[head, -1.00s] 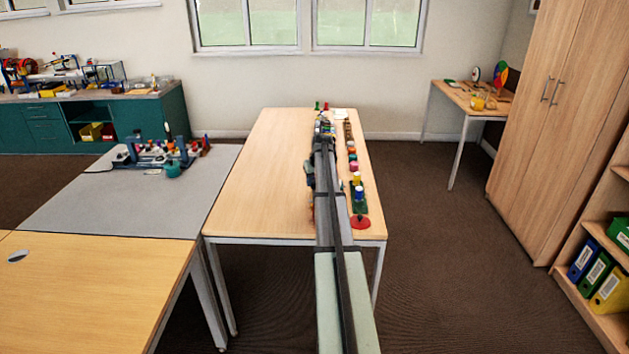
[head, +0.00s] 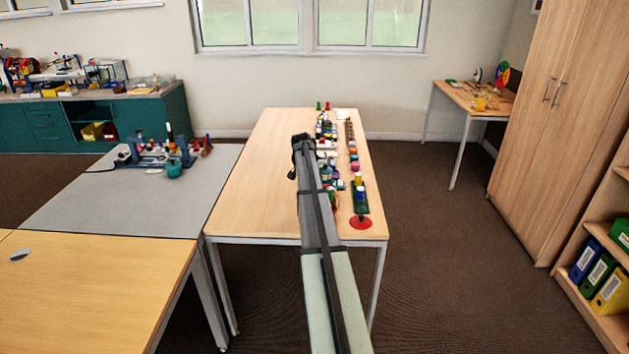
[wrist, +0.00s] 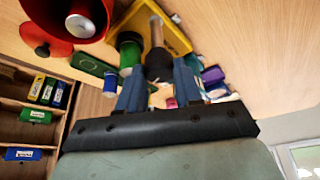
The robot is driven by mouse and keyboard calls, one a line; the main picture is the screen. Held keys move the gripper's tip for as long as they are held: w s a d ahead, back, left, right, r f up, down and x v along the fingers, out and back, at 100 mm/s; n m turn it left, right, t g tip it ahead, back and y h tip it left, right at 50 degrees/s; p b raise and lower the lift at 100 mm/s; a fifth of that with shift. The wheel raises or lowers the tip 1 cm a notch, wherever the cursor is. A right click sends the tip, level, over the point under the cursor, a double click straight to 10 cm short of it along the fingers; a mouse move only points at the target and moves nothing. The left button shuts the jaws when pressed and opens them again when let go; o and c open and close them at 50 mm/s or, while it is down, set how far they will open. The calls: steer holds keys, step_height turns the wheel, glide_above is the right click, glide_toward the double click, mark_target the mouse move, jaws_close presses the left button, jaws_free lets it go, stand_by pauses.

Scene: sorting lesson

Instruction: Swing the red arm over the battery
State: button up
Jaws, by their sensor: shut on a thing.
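My gripper (wrist: 158,78) shows its two blue fingers in the wrist view, shut on a dark piece with a pale wooden rod (wrist: 157,32) beyond it. In the head view my fingers are hidden by my arm, whose far end is over the left-middle of the table. A red disc with a dark knob (wrist: 42,48) and a red bowl-like piece with a silver centre (wrist: 78,22) lie at the upper left of the wrist view. The red disc (head: 360,223) also shows at the table's front right. I cannot make out a red arm or a battery for certain.
The wooden table (head: 255,190) is clear on its left side. A column of small coloured items (head: 352,150) runs along its right. In the wrist view, a green cylinder (wrist: 130,47) and a yellow plate (wrist: 175,38) are close to my fingers. A grey table (head: 120,205) stands at left.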

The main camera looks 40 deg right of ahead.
steer(key=shift+w+m+g, duration=0.1)
steer(key=shift+m+g, duration=0.5)
steer(key=shift+m, duration=0.7)
steer(key=o, duration=1)
steer(key=v, duration=1.4)
steer(key=shift+a+f, duration=0.1)
